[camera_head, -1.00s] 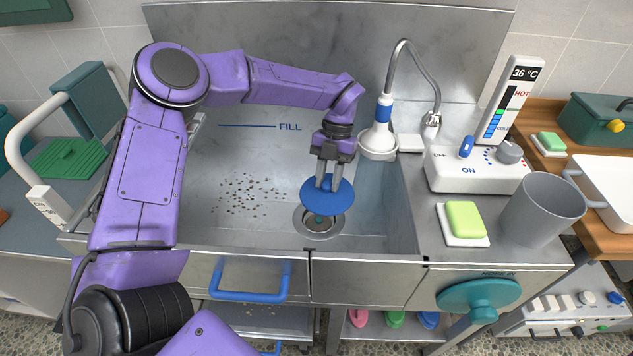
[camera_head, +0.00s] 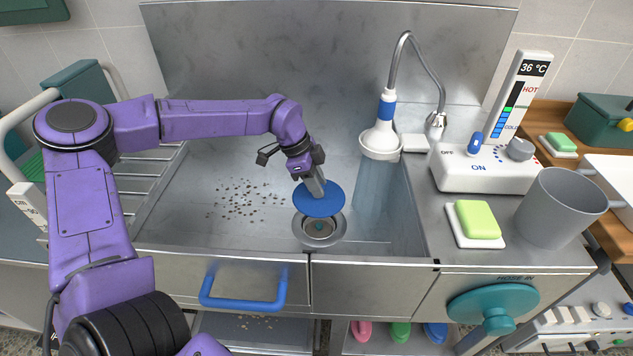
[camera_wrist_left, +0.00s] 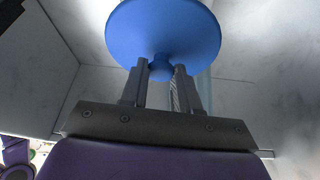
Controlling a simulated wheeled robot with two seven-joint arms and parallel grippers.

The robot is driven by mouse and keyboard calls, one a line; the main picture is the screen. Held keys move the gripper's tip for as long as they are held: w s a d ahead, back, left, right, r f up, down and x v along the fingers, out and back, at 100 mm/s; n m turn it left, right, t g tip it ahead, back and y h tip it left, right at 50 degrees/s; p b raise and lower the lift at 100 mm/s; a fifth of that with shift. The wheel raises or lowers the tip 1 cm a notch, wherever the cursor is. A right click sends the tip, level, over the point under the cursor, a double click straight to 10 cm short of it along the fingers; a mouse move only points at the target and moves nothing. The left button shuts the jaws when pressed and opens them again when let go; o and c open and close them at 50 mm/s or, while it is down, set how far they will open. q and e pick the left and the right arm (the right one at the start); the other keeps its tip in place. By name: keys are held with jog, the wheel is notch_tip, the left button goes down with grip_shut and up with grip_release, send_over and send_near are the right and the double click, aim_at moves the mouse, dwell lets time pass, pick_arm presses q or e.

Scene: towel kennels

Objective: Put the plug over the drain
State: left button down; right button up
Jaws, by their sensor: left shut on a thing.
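The plug is a blue disc (camera_head: 320,201) with a small knob, and it also fills the top of the left wrist view (camera_wrist_left: 163,30). My left gripper (camera_head: 314,184) is shut on the plug's knob, which shows between the fingers in the wrist view. The drain (camera_head: 319,228) is a round metal ring with a dark centre in the floor of the steel tub. In the head view the plug is just behind the drain and overlaps its back rim. The drain's centre is uncovered. I cannot tell the plug's exact height. My right gripper is not in view.
The steel tub (camera_head: 190,215) has dark specks on its floor left of the drain. A shower head (camera_head: 381,140) hangs at the right with water streaming down. A control box (camera_head: 485,170), green soap (camera_head: 477,219) and grey cup (camera_head: 560,207) stand on the right ledge.

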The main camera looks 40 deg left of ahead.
aim_at(307, 193)
pick_arm(q)
jog(key=shift+f+b, duration=3.35)
jog(key=shift+f, duration=1.45)
jog(key=shift+f, duration=0.3)
jog(key=c, duration=0.8)
grip_release()
jog(key=shift+o, duration=0.2)
jog(key=v, duration=1)
jog(key=shift+r+p, duration=0.3)
jog(key=shift+p, duration=0.1)
